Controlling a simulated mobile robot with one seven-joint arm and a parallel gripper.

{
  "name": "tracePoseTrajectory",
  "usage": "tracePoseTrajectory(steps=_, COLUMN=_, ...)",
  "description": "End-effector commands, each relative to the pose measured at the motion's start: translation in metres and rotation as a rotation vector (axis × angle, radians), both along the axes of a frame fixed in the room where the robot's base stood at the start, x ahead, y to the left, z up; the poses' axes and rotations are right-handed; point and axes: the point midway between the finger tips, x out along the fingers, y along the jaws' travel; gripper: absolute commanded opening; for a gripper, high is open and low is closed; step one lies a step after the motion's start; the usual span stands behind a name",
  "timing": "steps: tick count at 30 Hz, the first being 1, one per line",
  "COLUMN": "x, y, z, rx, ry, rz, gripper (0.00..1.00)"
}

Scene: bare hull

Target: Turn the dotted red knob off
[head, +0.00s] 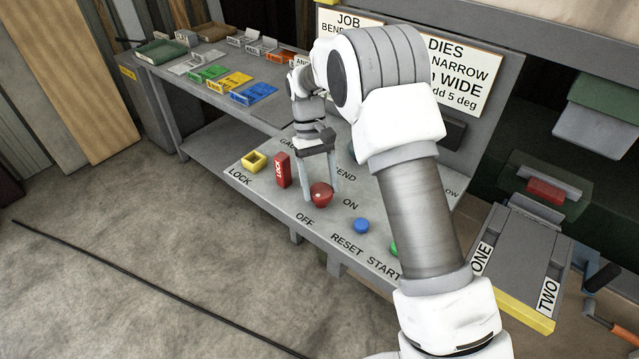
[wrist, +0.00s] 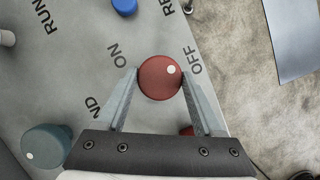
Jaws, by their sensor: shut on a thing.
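The red knob (head: 320,195) stands on the sloped grey panel (head: 262,182), between the words OFF and ON. In the wrist view the knob (wrist: 158,80) has one white dot near its edge, on the side toward the word OFF. My gripper (head: 321,196) reaches down from above with one finger on each side of the knob. In the wrist view my gripper (wrist: 160,76) has both fingertips against the knob's sides, shut on it. The knob's top is in clear view there.
A red LOCK block (head: 283,170) and a yellow square piece (head: 254,161) stand left of the knob. A blue button (head: 361,226) and a partly hidden green button (head: 394,249) are to its right. A grey-green knob (wrist: 46,146) shows in the wrist view.

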Motion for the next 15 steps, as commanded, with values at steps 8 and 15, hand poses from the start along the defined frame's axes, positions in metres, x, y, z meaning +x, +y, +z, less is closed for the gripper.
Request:
tracePoseTrajectory(steps=8, x=0.0011, y=-0.0008, z=0.0005, rx=0.002, ry=-0.002, rz=-0.178, gripper=0.13)
tracePoseTrajectory(steps=15, x=0.0014, y=-0.0013, z=0.0003, rx=0.002, ry=-0.003, rz=-0.259, gripper=0.13)
